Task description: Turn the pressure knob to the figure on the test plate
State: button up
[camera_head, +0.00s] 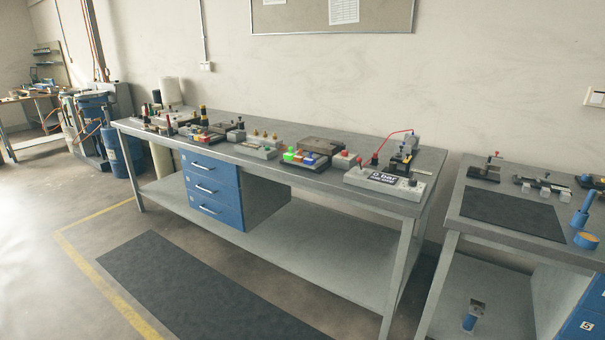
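A light grey box (355,180) sits at the right end of the long workbench in the head view. On its front is a dark plate (383,178) with white lettering that seems to read "0 bar"; a smaller line below it is too small to read. A small dark round part (413,183), possibly the pressure knob, is at the right end of the box; its setting cannot be made out. Red parts and a red hose (393,134) rise behind the box. I cannot tell whether the dark plate is the test plate. My gripper is not in view.
The long grey workbench (300,180) carries several small fixtures and has blue drawers (212,187) beneath. A second bench (510,228) with a dark mat stands at the right, a narrow gap between them. A dark floor mat (190,285) and open floor lie in front.

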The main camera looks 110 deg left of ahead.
aim_at(412, 183)
jog(key=u, duration=3.2)
jog(key=i+j+z, duration=0.15)
jog(key=i+j, duration=0.15)
jog(key=i, duration=0.35)
jog(key=i+j+z, duration=0.1)
jog(key=i+j, duration=0.25)
jog(key=i, duration=0.3)
jog(key=i+j+z, duration=0.15)
jog(key=i+j, duration=0.25)
jog(key=i, duration=0.25)
jog(key=i+j+z, duration=0.15)
jog(key=i+j, duration=0.3)
jog(key=i, duration=0.2)
